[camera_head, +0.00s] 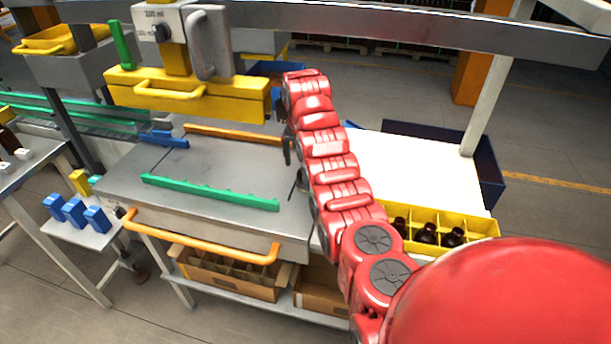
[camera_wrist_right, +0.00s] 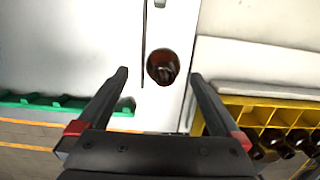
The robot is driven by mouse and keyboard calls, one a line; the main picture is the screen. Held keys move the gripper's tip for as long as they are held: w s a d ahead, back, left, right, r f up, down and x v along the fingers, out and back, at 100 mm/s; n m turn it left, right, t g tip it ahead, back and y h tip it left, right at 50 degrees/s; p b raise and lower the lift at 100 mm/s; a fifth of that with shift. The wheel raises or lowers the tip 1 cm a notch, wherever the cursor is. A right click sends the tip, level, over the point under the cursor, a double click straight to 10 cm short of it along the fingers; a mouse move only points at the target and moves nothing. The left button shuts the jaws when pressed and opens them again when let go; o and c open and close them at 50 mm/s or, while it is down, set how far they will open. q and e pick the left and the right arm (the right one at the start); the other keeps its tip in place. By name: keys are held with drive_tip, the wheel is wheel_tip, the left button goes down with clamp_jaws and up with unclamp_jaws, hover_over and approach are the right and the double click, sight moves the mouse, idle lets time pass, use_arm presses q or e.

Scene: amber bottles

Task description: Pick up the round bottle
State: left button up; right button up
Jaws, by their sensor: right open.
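A round brown bottle (camera_wrist_right: 163,66) stands on the pale work surface in the right wrist view, seen from above. My right gripper (camera_wrist_right: 158,77) is open, with its two dark fingers apart and the bottle between and slightly beyond their tips. The fingers do not touch it. In the head view my red right arm reaches over the table and hides the bottle; only small dark bits of the gripper show beside the arm. My left gripper is in neither view.
A yellow divided crate (camera_head: 482,226) with several brown bottles (camera_head: 428,232) stands to the right of the arm. A green notched rail (camera_head: 210,192) lies on the grey table (camera_head: 120,182). A yellow filling machine (camera_head: 190,95) overhangs the back. Cardboard boxes (camera_head: 225,283) sit below.

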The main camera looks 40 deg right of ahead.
drive_tip(key=shift+f, duration=0.25)
drive_tip(key=shift+d+f+p, duration=0.1)
drive_tip(key=shift+p, duration=0.25)
drive_tip(key=f+p, duration=0.2)
drive_tip(key=p, duration=0.1)
drive_tip(key=shift+s+d, duration=0.2)
drive_tip(key=shift+w+d+f, duration=0.1)
drive_tip(key=shift+w+f, duration=0.05)
drive_tip(key=shift+f, duration=0.4)
drive_tip(key=shift+w+d+f, duration=0.1)
drive_tip(key=shift+f, duration=0.8)
drive_tip(key=c, duration=1.5)
drive_tip(key=shift+o, duration=0.2)
drive_tip(key=shift+w+r, duration=0.1)
drive_tip(key=shift+r, duration=0.05)
